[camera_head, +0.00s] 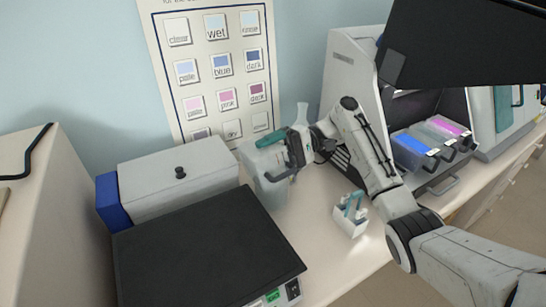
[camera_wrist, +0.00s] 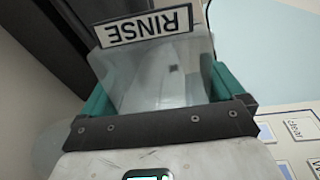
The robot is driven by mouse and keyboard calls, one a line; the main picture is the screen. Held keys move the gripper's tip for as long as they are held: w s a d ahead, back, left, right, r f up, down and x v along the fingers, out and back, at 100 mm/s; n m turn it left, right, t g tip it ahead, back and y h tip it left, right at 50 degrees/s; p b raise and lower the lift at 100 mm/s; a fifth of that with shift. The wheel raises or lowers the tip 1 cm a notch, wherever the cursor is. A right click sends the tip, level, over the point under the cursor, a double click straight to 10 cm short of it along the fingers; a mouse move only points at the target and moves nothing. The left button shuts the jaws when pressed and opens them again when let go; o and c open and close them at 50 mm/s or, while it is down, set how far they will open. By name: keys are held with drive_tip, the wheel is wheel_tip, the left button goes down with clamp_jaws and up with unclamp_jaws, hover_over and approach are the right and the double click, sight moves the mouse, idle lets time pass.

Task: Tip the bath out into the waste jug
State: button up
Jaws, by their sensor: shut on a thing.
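The bath (camera_wrist: 160,75) is a clear container with a white RINSE label, which reads upside down in the wrist view. My gripper (camera_wrist: 158,98) is shut on it, a teal finger along each side. In the head view my gripper (camera_head: 281,143) is near the wall, and the bath (camera_head: 260,158) looks tilted between the fingers. A translucent grey vessel, apparently the waste jug (camera_head: 271,193), stands directly below on the counter. The bath and my fingers partly cover it. I cannot tell where bath and jug meet, or whether liquid is left in the bath.
A grey box with a black knob (camera_head: 180,173) and a black-topped device (camera_head: 205,250) stand left of the jug. A small white rack with teal parts (camera_head: 351,214) is on the counter to the right. Coloured baths (camera_head: 415,150) sit in the cabinet (camera_head: 352,72). A colour chart (camera_head: 213,70) hangs behind.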

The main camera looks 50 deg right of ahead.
drive_tip(key=shift+w+a+r+h+p, duration=0.1)
drive_tip(key=shift+a+r+h+p, duration=0.4)
drive_tip(key=shift+p, duration=0.75)
drive_tip(key=shift+d+g+h+p, duration=0.1)
drive_tip(key=shift+g+h+p, duration=0.2)
drive_tip(key=shift+h+p, duration=0.1)
drive_tip(key=shift+w+a+r+h+p, duration=0.1)
drive_tip(key=shift+a+r+h+p, duration=0.25)
drive_tip(key=shift+h+p, duration=0.4)
drive_tip(key=shift+a+g+h, duration=0.15)
drive_tip(key=shift+g+h, duration=0.15)
drive_tip(key=shift+h, duration=0.15)
drive_tip(key=shift+w+a+h, duration=0.1)
drive_tip(key=shift+h, duration=0.5)
